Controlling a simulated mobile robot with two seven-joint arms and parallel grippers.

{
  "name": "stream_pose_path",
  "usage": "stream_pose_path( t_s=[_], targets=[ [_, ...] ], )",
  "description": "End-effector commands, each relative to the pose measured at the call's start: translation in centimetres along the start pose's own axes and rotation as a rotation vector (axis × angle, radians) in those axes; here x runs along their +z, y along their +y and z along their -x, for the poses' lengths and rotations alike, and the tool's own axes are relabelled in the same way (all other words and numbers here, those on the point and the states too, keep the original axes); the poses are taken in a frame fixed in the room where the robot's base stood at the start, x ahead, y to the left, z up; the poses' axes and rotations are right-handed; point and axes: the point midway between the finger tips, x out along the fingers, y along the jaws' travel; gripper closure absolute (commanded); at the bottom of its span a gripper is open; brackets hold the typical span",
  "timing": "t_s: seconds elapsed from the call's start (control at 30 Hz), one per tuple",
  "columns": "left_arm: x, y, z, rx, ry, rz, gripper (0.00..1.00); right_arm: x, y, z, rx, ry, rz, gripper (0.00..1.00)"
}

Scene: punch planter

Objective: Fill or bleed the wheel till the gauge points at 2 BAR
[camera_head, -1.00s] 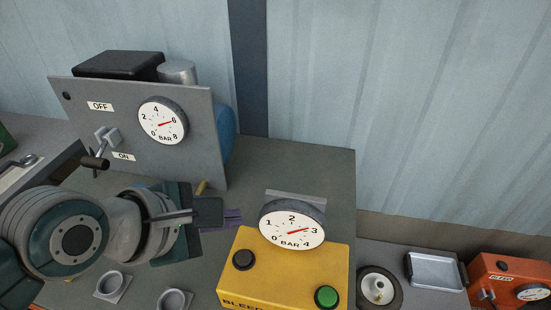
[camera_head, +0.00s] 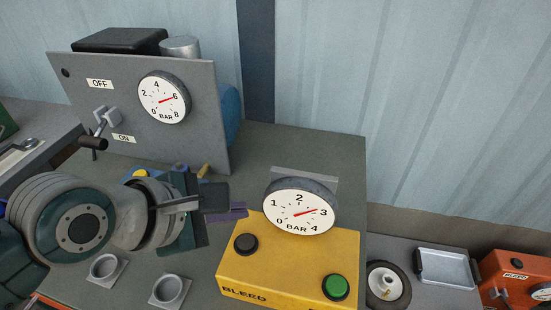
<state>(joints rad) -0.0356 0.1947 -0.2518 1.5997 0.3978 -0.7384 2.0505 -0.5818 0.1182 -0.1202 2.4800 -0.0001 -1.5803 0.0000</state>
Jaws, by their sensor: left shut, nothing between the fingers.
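The yellow box (camera_head: 290,262) stands at lower centre with a black button (camera_head: 246,244), a green button (camera_head: 336,287) and the word BLEED below the black one. Its round gauge (camera_head: 296,222) reads 0 to 4 BAR, and the red needle points close to 3. A small wheel (camera_head: 383,298) with a dark tyre and pale hub lies right of the box, cut off by the picture's lower edge. My left gripper (camera_head: 218,198) is shut and empty, left of the gauge and above and left of the black button, apparently not touching either. My right gripper is not in view.
A grey panel (camera_head: 140,140) at the left carries OFF and ON labels, a lever (camera_head: 101,122) and a gauge (camera_head: 163,97) near 6. Two grey ring holders (camera_head: 107,268) sit at lower left. A metal tray (camera_head: 445,268) and orange BLEED box (camera_head: 515,275) are at right.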

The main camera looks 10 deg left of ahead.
Motion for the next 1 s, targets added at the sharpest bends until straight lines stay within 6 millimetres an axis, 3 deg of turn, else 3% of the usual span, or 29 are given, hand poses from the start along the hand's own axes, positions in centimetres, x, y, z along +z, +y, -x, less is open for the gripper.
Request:
stream_pose_path(
  t_s=[0.03,0.1,0.3,1.0],
  targets=[
    [-0.8,-0.8,-1.1,0.000,0.000,-0.002,1.00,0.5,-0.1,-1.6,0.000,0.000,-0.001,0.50],
    [-1.2,-1.2,-1.7,0.000,0.000,-0.003,1.00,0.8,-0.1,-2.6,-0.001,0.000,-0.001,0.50],
    [-2.2,-2.3,-3.1,-0.001,0.000,0.001,1.00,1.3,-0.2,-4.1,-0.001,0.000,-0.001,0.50],
    [-2.5,-2.6,-3.6,-0.001,0.000,-0.001,1.00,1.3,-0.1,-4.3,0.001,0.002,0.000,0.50]
  ],
)
